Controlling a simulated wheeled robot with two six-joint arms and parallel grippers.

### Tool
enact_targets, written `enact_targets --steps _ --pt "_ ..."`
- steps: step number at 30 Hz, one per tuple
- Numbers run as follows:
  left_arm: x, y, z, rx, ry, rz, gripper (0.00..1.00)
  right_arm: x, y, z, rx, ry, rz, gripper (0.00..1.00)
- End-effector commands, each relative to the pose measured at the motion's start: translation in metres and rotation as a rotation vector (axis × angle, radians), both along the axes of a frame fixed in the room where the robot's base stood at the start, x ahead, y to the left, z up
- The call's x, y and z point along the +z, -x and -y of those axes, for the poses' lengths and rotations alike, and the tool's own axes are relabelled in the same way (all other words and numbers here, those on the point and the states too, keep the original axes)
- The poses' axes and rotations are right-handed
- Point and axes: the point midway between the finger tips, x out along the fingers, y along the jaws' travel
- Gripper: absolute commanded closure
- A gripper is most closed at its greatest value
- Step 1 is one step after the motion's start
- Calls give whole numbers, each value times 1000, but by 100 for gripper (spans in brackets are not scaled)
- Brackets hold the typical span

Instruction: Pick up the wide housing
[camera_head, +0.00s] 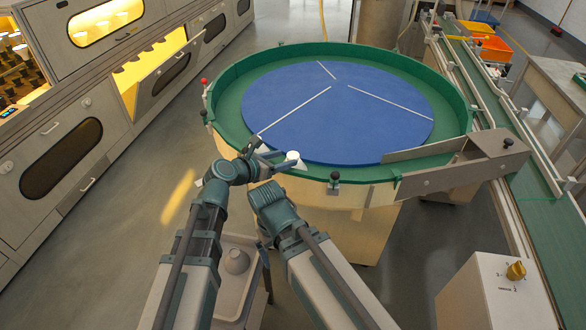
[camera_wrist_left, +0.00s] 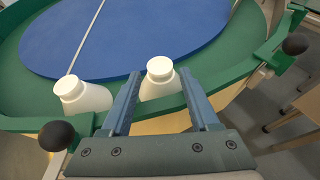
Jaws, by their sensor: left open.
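Two white housings stand on the green rim of the round table. In the left wrist view one housing (camera_wrist_left: 160,80) with a round top is between the spread fingers of my left gripper (camera_wrist_left: 161,100). The other housing (camera_wrist_left: 82,97) stands left of the fingers, outside them. Which of the two is wider I cannot tell clearly. My left gripper (camera_head: 276,160) is open at the near edge of the table in the head view, with a white housing top (camera_head: 293,156) by its fingertips. My right arm reaches in beside it; its fingers are hidden.
The round table has a blue disc (camera_head: 340,115) with pale dividers and a green rim (camera_head: 455,90). A metal guide (camera_head: 440,172) crosses its right side toward a green conveyor (camera_head: 545,205). Ovens line the left.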

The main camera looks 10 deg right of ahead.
Motion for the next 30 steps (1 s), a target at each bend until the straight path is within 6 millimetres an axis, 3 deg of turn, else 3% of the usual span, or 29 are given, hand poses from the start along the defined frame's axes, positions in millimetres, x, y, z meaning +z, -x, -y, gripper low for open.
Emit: enact_targets --steps 5,12,23,30 --pt "-13 -17 20 -2 -2 1 38 -12 0 0 0 0 0 0" --pt "-12 -17 22 0 0 0 38 -11 0 0 0 0 0 0" --pt "-12 -17 21 0 -1 -1 100 -11 0 0 0 0 0 0" --pt "-12 -17 21 0 0 0 100 -11 0 0 0 0 0 0"
